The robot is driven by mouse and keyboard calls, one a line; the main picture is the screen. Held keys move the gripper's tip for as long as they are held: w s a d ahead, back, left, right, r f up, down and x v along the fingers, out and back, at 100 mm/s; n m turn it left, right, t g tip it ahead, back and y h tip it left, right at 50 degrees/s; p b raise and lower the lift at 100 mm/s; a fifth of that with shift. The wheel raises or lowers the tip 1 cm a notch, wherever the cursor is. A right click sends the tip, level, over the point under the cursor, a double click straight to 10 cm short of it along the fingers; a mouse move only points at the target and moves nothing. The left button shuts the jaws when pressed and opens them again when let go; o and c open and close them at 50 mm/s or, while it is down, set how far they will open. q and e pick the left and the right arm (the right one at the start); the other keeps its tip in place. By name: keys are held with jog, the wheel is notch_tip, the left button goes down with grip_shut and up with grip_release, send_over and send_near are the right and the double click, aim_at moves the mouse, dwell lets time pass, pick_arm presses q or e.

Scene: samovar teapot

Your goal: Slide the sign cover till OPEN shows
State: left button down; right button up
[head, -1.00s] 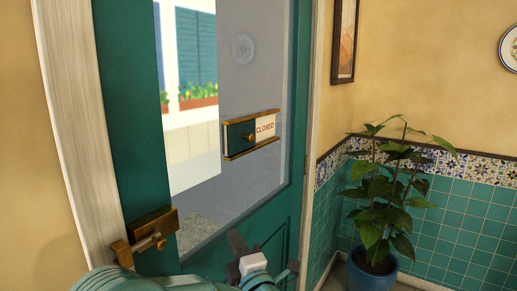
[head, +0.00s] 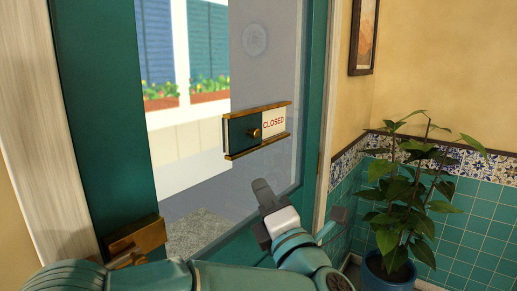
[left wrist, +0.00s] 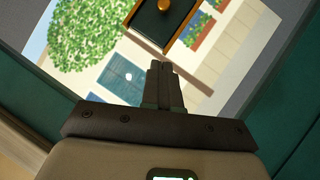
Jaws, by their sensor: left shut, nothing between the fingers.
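The sign (head: 273,122) on the door's glass reads CLOSED in red on its white right part. Its dark green cover (head: 242,131) with a round brass knob (head: 254,134) sits over the left part, between two brass rails. My left gripper (head: 262,187) is shut and empty, below the sign and apart from it. In the left wrist view the shut fingers (left wrist: 165,75) point toward the cover (left wrist: 157,22) and its knob (left wrist: 164,5), with a gap between. My right gripper is out of view.
The teal door (head: 100,120) has a brass latch (head: 136,238) at lower left. A potted plant (head: 400,200) stands at right by the tiled wall (head: 470,225). The space in front of the glass around the sign is clear.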

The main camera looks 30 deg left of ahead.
pick_arm(q)
jog(key=shift+s+d, duration=0.1)
jog(key=shift+d, duration=0.35)
jog(key=shift+a+r, duration=0.1)
jog(key=p, duration=0.5)
send_near(249, 134)
jog(key=w+a+r, duration=0.1)
jog(key=a, duration=0.3)
jog(key=shift+w+r, duration=0.25)
jog(key=shift+w, duration=0.3)
jog(key=shift+w, duration=0.15)
